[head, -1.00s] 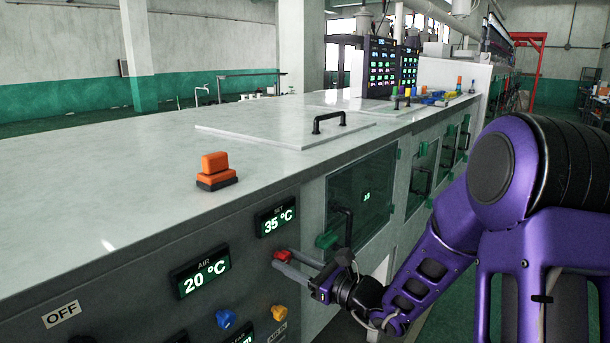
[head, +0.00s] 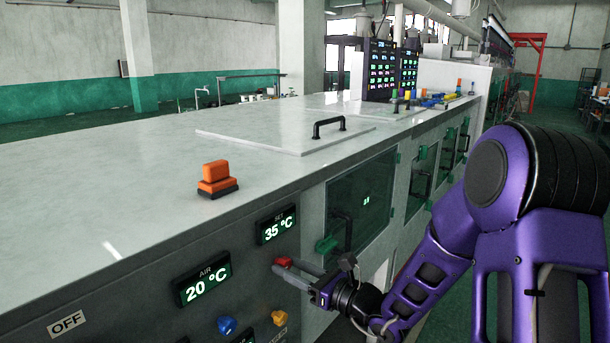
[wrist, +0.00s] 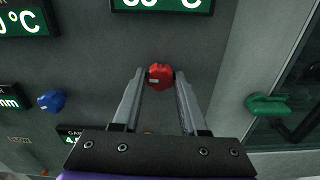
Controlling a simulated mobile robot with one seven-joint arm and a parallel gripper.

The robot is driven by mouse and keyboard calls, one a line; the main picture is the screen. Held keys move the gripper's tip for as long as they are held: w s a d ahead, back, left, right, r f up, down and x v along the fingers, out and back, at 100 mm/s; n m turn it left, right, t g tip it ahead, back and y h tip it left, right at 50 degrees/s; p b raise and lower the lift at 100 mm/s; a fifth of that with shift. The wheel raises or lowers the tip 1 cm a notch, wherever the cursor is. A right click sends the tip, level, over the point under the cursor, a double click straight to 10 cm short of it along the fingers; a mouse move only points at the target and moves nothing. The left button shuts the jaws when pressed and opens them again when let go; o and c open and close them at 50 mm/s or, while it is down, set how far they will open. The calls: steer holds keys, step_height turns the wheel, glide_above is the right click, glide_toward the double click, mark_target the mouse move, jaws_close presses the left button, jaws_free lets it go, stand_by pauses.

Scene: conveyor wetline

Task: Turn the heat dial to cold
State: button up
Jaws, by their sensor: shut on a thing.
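The red heat dial (head: 284,261) sits on the grey control panel just under the SET display (head: 276,226), which reads 35 °C. In the wrist view the red dial (wrist: 160,76) has a small pale mark toward its left side. My gripper (wrist: 160,82) has one finger on each side of the dial and is shut on it. In the head view my gripper (head: 280,268) reaches the dial from the right, and its fingers hide the dial's lower edge.
A blue knob (head: 227,325) and a yellow knob (head: 279,318) sit lower on the panel. A green handle (head: 327,244) is on the glass door right of my gripper. The AIR display (head: 202,285) reads 20 °C.

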steer(key=shift+m+p, duration=1.9)
steer(key=shift+p, duration=0.2)
steer(key=shift+m, duration=1)
steer(key=shift+m, duration=1.4)
steer(key=shift+m, duration=1.4)
